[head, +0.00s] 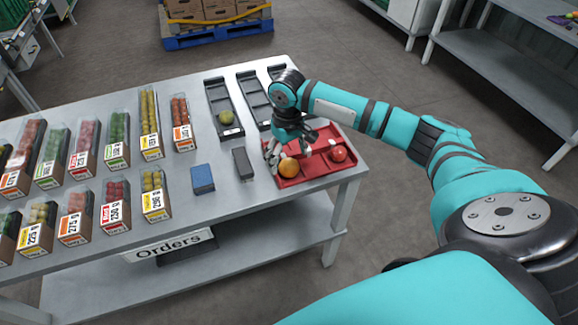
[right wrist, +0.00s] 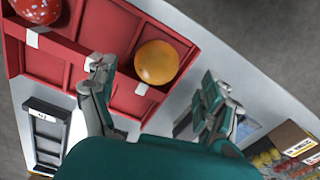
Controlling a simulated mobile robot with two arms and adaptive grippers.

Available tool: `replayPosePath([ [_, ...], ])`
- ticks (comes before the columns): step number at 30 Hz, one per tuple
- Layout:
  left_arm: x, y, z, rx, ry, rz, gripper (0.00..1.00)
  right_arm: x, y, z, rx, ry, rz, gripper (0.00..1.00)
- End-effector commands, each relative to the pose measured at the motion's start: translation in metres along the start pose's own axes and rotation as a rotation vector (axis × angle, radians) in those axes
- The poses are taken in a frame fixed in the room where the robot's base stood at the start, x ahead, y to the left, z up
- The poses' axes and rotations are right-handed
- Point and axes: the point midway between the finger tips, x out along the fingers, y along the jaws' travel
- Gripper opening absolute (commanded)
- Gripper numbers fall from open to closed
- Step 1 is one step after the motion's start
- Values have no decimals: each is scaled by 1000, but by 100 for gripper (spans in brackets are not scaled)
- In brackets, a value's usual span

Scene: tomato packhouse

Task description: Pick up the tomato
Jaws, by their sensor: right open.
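An orange round tomato (head: 289,167) lies in the front left part of a red divided tray (head: 318,176) at the table's right end. It also shows in the right wrist view (right wrist: 156,62), inside a tray compartment. A red tomato with pale specks (head: 338,154) lies in another compartment, and shows at the top left of the wrist view (right wrist: 38,8). A greenish tomato (head: 226,117) lies in a black tray (head: 222,98). My right gripper (head: 287,156) is open and empty over the red tray, close to the orange tomato. My left gripper is out of view.
More black trays (head: 254,96) stand behind the red tray. A blue block (head: 202,179) and a dark block (head: 242,163) lie to its left. Several labelled packs of tomatoes (head: 117,208) fill the table's left side. An "Orders" sign (head: 168,245) hangs at the front.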

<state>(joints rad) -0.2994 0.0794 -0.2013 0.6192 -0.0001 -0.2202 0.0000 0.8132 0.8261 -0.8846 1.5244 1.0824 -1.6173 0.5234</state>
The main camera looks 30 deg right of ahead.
Motion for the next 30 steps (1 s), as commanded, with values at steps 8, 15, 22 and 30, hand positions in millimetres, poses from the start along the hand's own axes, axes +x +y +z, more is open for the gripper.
replayPosePath([
  [8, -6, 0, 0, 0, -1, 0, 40, 37, 4, 0, 0, -3, 2, 83],
  [15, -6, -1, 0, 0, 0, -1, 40, 41, 4, -1, -1, 0, 1, 83],
  [22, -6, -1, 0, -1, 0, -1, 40, 41, 4, -1, 0, -1, 1, 58],
  [30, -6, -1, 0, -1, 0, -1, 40, 40, 4, -1, 0, 0, 2, 39],
])
